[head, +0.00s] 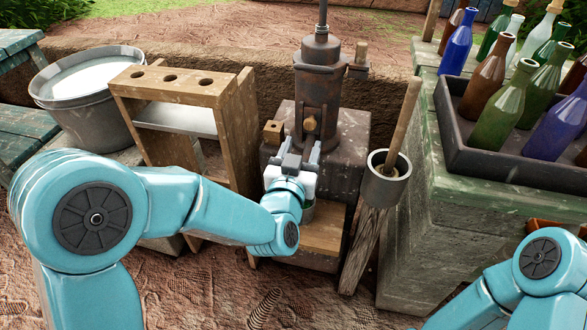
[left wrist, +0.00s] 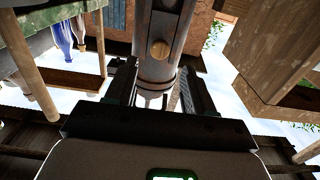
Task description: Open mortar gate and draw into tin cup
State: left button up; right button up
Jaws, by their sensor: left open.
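The mortar dispenser, a rusty metal cylinder (head: 318,85) on a block, stands at the middle of the head view. A round wooden knob (head: 312,124) is on its front; the knob also shows in the left wrist view (left wrist: 160,50). My left gripper (head: 300,148) is open just below the knob. In the left wrist view its fingers stand on either side of the dispenser's spout (left wrist: 156,85); I cannot tell whether they touch it. A small grey rim (head: 308,211) behind my gripper may be the tin cup, mostly hidden. My right gripper is outside the head view.
A wooden rack (head: 175,85) with holes stands left of the dispenser, beside a grey bucket (head: 85,95). On the right, a grey pot (head: 387,182) on a post holds a wooden stick. A tray (head: 500,160) of bottles sits on a green bench. A wooden shelf (head: 325,238) lies below.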

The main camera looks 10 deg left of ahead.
pick_arm(q)
jog(key=s, duration=0.7)
jog(key=shift+s+a, duration=0.15)
jog(key=shift+s, duration=0.15)
